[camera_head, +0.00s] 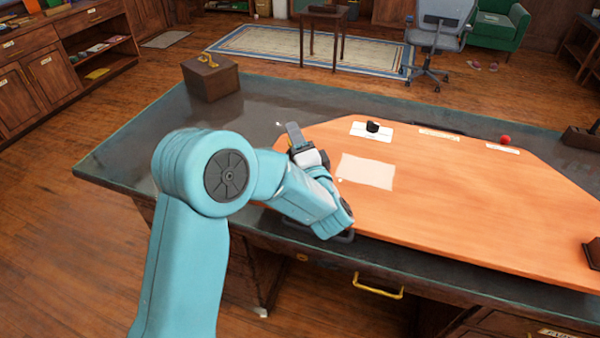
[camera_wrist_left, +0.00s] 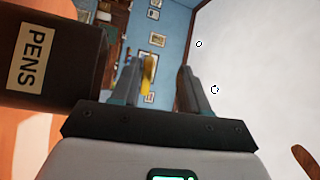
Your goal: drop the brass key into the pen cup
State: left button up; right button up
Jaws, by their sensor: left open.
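The dark brown pen cup (camera_wrist_left: 45,50), with a cream PENS label, fills the left of the left wrist view, close to my left gripper. I cannot pick it out in the head view, where my arm covers part of the desk. My left gripper (camera_head: 293,132) is over the left end of the orange desk top. In the left wrist view its fingers (camera_wrist_left: 160,85) stand apart. A yellow piece, which looks like the brass key (camera_wrist_left: 149,72), shows between them, close to the left-hand finger. I cannot tell whether it touches. My right gripper is not in view.
A brown box (camera_head: 213,80) with a brass-coloured piece on top stands at the desk's back left. A paper sheet (camera_head: 367,172), a small black object (camera_head: 372,127) and a red ball (camera_head: 505,140) are on the desk. The middle right of the orange top (camera_head: 480,210) is clear.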

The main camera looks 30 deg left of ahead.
pick_arm(q)
jog(key=b+v, duration=0.2)
jog(key=v, duration=1.3)
jog(key=shift+d+f, duration=0.15)
jog(key=shift+d, duration=0.1)
jog(key=shift+s+d, duration=0.1)
jog(key=shift+s, duration=0.1)
